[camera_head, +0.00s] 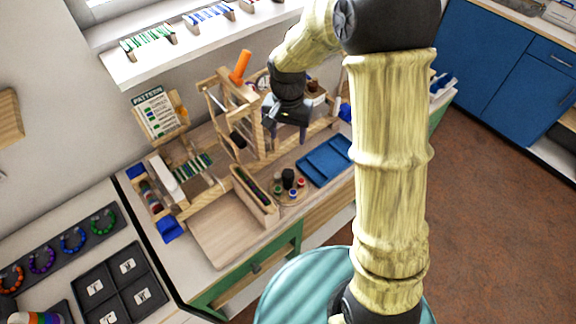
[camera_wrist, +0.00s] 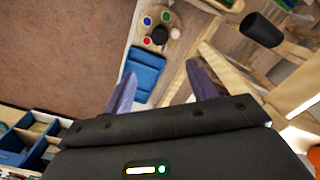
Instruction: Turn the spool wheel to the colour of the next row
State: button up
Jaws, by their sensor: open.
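The spool wheel (camera_head: 296,199) is a round wooden disc on the bench, with a black knob (camera_head: 288,178) standing at its middle and small coloured spools around it. In the wrist view the spool wheel (camera_wrist: 174,47) shows blue, green, white and red spools around the black knob (camera_wrist: 159,35). The pattern card (camera_head: 158,113) stands upright behind the bead loom; its coloured rows are too small to read surely. My gripper (camera_head: 288,138) is open and empty, above and behind the wheel beside the wooden frame. Its two fingers (camera_wrist: 161,88) show apart, with the wheel beyond them.
A blue tray (camera_head: 326,161) lies right of the wheel. A narrow wooden shuttle box (camera_head: 254,194) stands left of it. The wooden loom frame (camera_head: 258,138) with an orange handle (camera_head: 240,66) rises close to my gripper. A bare wooden board (camera_head: 225,232) is at the front left.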

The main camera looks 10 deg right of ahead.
aim_at(288, 173)
jog(key=shift+s, duration=0.1)
notch_tip(288, 173, down, 18)
jog(key=p, duration=0.3)
jog(key=shift+r, duration=0.25)
dwell(0.4)
jog(key=c, duration=1)
